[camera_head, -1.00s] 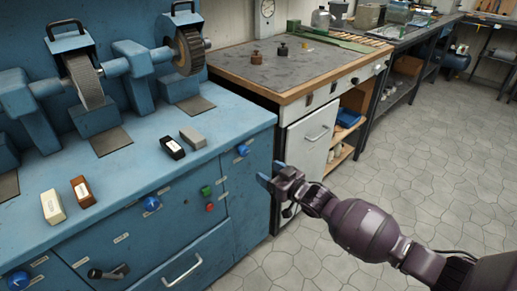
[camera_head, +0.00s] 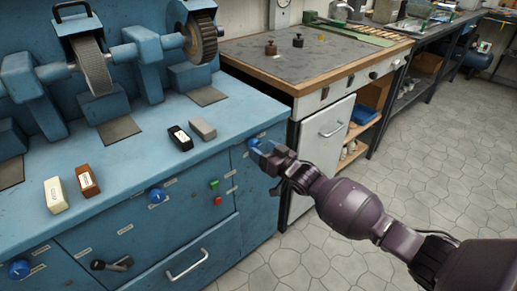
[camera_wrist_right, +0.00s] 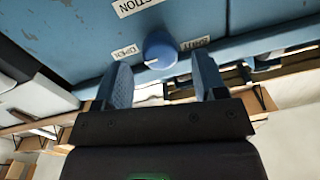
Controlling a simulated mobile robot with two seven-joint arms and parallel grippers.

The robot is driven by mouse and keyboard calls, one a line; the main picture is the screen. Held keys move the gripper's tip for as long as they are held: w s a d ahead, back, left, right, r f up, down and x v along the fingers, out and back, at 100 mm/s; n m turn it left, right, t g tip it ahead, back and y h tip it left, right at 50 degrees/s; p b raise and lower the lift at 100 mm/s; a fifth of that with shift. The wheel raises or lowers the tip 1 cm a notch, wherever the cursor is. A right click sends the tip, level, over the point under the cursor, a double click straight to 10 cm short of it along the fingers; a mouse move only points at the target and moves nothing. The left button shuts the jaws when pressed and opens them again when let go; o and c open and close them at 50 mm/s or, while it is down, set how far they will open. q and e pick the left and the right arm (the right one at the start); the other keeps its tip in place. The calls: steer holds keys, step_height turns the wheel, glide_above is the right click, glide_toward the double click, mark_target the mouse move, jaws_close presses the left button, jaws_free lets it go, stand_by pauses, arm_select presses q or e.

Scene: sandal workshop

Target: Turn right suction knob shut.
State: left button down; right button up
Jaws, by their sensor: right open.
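The right suction knob (camera_head: 254,143) is a round blue knob near the top right of the blue bench's front panel. In the right wrist view the knob (camera_wrist_right: 160,50) sits between and just beyond the two blue fingers, with a gap on each side. A label ending in "CTION" is above it and small labels flank it; a pale mark shows at its lower left. My right gripper (camera_head: 267,156) is open and empty in front of the knob; it also shows in the right wrist view (camera_wrist_right: 162,88). My left gripper is not in view.
Other blue knobs (camera_head: 157,196) and green and red buttons (camera_head: 217,200) are on the same front. A drawer handle (camera_head: 187,265) and a black lever (camera_head: 112,264) stick out lower down. A white cabinet (camera_head: 322,140) stands close to the right. The tiled floor (camera_head: 430,150) is clear.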

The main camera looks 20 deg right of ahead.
steer(key=shift+w+a+f, duration=0.1)
steer(key=shift+w+a, duration=0.2)
steer(key=shift+w, duration=0.55)
steer(key=shift+c, duration=0.3)
steer(key=c, duration=0.9)
